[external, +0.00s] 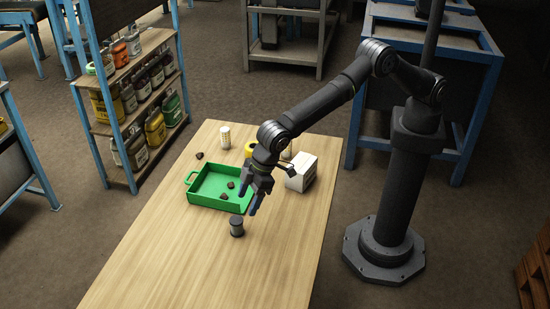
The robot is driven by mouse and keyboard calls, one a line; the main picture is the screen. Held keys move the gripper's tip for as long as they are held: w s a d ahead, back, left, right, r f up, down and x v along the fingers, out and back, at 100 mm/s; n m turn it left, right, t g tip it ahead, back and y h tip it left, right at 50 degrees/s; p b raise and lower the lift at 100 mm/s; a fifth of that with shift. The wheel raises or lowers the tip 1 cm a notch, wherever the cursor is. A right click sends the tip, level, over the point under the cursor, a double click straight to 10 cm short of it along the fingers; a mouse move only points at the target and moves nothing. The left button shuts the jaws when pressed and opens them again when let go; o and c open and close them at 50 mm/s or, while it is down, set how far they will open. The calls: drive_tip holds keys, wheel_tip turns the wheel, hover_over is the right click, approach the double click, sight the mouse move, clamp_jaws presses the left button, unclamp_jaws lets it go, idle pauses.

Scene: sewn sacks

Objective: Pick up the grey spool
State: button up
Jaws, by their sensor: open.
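The grey spool (237,226) stands upright on the wooden table, just in front of the green tray's right corner. It is small and dark grey, with a wider rim at its top. My gripper (251,203) is open and points down, above and slightly to the right of the spool in the picture. Its fingertips look bluish and are apart from the spool. Nothing shows between the fingers.
A green tray (190,198) with a few dark lumps lies behind the spool. A white box (303,172), a yellow item (251,147) and a pale cylinder (224,136) stand farther back. A dark lump (199,156) lies behind the tray. The table's front is clear.

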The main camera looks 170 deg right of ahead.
sight(238, 219)
drive_tip(key=shift+d+x, duration=0.2)
drive_tip(key=shift+x, duration=4.9)
drive_tip(key=shift+w+r, duration=0.1)
drive_tip(key=shift+c, duration=0.5)
drive_tip(key=c, duration=1)
